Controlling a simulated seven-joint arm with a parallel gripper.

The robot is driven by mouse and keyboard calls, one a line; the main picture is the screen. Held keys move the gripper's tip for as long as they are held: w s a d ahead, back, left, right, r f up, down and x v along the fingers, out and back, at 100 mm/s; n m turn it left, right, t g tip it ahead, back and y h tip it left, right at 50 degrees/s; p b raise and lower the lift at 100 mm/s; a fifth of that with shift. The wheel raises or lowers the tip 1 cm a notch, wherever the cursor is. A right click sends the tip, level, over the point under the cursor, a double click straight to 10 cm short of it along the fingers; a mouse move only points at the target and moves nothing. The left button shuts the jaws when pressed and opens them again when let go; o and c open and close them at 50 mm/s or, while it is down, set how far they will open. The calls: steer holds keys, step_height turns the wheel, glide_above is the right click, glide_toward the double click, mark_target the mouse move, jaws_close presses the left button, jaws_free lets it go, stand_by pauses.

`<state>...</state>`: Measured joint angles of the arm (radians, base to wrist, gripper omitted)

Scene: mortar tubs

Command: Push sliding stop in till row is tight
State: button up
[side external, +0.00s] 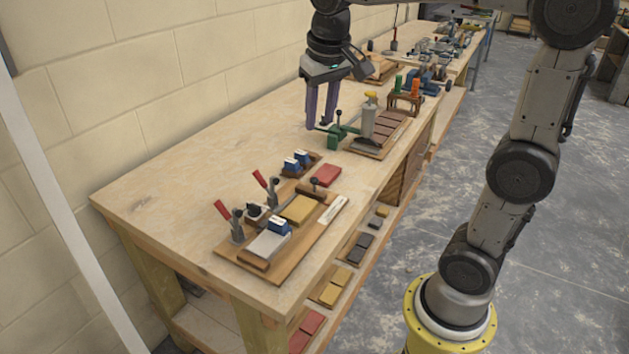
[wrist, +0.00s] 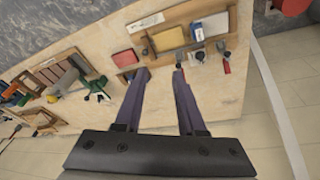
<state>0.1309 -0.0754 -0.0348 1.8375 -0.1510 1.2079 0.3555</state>
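My gripper (side external: 318,127) has two purple fingers. They are apart with nothing between them, over the table beyond the jig. In the wrist view my gripper (wrist: 161,72) also looks open. The wooden jig board (side external: 310,238) lies at the table's near end. It holds a row of a grey tile (side external: 264,246) and a yellow tile (side external: 297,210), also seen in the wrist view (wrist: 168,39). What looks like the sliding stop, with a black knob (side external: 315,182), sits at the row's far end. I cannot tell whether gaps remain in the row.
Two red-handled clamps (side external: 265,185) stand along the jig's wall side. A red tile (side external: 326,175) and blue-and-white blocks (side external: 296,160) lie just beyond it. A green fixture (side external: 336,136) and a second board with brown tiles (side external: 385,127) stand near my fingers. The table's left side is clear.

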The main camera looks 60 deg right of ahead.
steer(key=w+d+f+m+g, duration=0.1)
steer(key=w+d+f+g, duration=0.1)
steer(key=w+d+f, duration=0.4)
steer(key=g, duration=0.1)
glide_toward(314, 178)
steer(key=shift+m, duration=0.3)
steer(key=f, duration=0.3)
steer(key=d+f, duration=0.1)
steer(key=f, duration=0.3)
steer(key=d+f, duration=0.1)
steer(key=f, duration=0.2)
steer(key=shift+s+f, duration=0.35)
